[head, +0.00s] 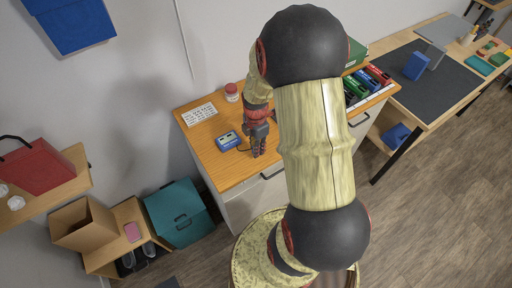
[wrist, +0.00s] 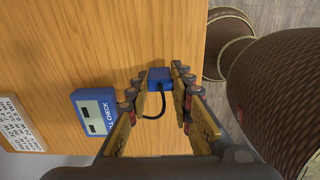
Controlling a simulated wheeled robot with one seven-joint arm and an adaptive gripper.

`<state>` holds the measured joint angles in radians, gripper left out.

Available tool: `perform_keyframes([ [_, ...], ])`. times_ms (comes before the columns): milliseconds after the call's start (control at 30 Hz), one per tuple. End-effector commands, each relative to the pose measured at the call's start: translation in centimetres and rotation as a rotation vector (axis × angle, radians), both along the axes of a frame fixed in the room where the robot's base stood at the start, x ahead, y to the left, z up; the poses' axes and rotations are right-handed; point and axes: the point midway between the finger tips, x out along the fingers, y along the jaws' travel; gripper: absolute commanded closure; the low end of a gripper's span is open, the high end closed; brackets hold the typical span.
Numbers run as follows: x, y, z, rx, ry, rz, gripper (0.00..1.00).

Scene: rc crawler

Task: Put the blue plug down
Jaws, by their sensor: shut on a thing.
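The blue plug (wrist: 159,76) is between the two fingertips of my gripper (wrist: 160,84) in the wrist view, over the wooden top. My gripper is shut on it. A black cable curves from below the plug toward the blue checker box (wrist: 92,111). In the head view my gripper (head: 257,152) points down at the wooden cabinet top (head: 207,142), just right of the blue checker box (head: 228,141). The plug is hidden or too small to make out there. I cannot tell whether the plug touches the wood.
A white printed sheet (head: 199,114) and a red-lidded jar (head: 231,92) are farther back on the cabinet top. A workbench with a dark mat (head: 424,80) is beyond. Bare wood lies around the gripper.

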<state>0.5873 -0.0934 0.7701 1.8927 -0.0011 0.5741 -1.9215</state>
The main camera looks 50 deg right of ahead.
Motion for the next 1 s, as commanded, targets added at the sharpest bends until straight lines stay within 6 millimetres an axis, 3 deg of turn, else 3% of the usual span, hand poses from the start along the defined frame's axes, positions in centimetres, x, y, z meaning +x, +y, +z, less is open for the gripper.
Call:
perform_keyframes([
  [267, -0.01, -0.02, -0.30, 0.000, 0.000, 0.000, 0.92],
  [300, 0.00, -0.02, -0.25, 0.000, -0.001, 0.000, 0.76],
  [600, -0.01, -0.02, -0.20, 0.000, -0.001, 0.000, 0.60],
  [1000, 0.06, -0.07, 0.70, -0.002, -0.003, 0.000, 0.60],
])
